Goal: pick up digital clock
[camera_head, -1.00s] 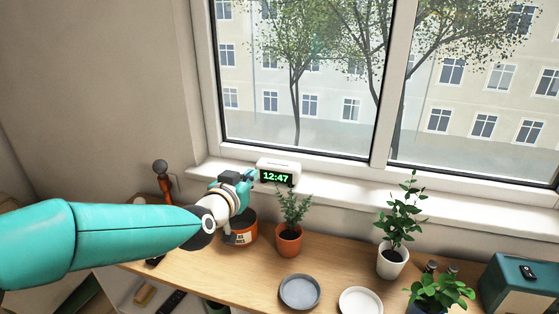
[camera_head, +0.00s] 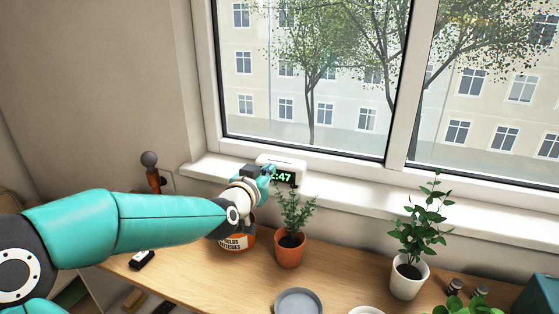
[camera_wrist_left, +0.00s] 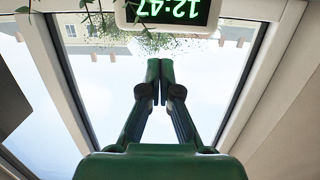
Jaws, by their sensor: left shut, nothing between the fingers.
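The digital clock (camera_head: 290,178) is a white box with green digits on the window sill. In the head view my left gripper (camera_head: 268,173) is in front of its left part and hides the first digits. In the left wrist view the clock (camera_wrist_left: 168,12) is upside down at the top edge, partly cut off. There the left gripper's green fingers (camera_wrist_left: 159,68) are together with nothing between them, and they appear apart from the clock. I cannot tell from the head view whether they touch it. My right gripper is not in view.
A potted herb (camera_head: 290,249) stands on the wooden counter just below the clock. An orange tin (camera_head: 237,242) is under my left wrist. A taller plant in a white pot (camera_head: 408,278) stands to the right. The window sill (camera_head: 350,190) right of the clock is clear.

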